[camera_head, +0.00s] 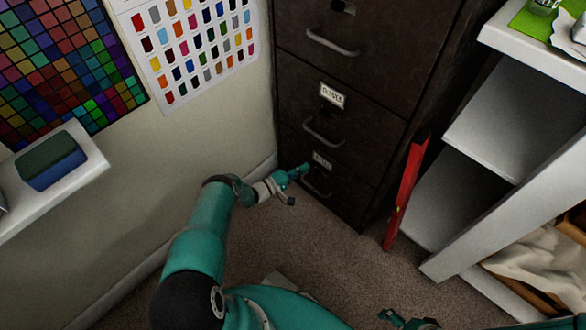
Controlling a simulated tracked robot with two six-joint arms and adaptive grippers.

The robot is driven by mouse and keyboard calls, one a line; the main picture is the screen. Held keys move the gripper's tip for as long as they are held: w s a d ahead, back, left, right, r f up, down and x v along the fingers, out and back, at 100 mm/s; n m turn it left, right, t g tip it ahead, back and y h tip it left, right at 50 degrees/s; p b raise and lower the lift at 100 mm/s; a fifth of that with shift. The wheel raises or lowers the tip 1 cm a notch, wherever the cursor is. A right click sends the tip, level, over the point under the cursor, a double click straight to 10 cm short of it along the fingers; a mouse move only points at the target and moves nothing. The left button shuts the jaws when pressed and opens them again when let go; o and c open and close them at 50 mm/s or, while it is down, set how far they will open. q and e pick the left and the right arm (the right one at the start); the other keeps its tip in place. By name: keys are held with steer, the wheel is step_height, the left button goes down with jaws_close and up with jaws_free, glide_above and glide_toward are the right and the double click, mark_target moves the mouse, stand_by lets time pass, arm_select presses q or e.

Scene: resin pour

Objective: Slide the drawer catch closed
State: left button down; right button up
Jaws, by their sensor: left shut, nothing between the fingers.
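A dark brown filing cabinet (330,60) stands at the back centre with several drawers. The bottom drawer's handle (318,187) is partly behind my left gripper (297,184), which is at the drawer's left side. My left gripper is shut with nothing in it; whether it touches the drawer is unclear. A label plate (322,160) is just above that handle. I cannot make out the drawer catch; it may be hidden by the gripper or too small. My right gripper (408,321) shows only in part at the bottom edge, and its fingers are unclear.
A red spirit level (406,195) leans upright beside the cabinet's right side. A white shelf unit (510,115) stands at right, with a cardboard box and cloth (540,262) low down. A small wall shelf (70,185) is at left. Carpet (330,250) is clear before the cabinet.

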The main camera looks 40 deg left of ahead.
mark_target(316, 173)
arm_select(q)
steer(key=shift+d, duration=0.75)
steer(key=d+p, duration=0.1)
steer(key=d, duration=0.1)
steer(key=shift+s+d, duration=0.15)
steer(key=shift+d, duration=0.15)
steer(key=shift+f, duration=0.1)
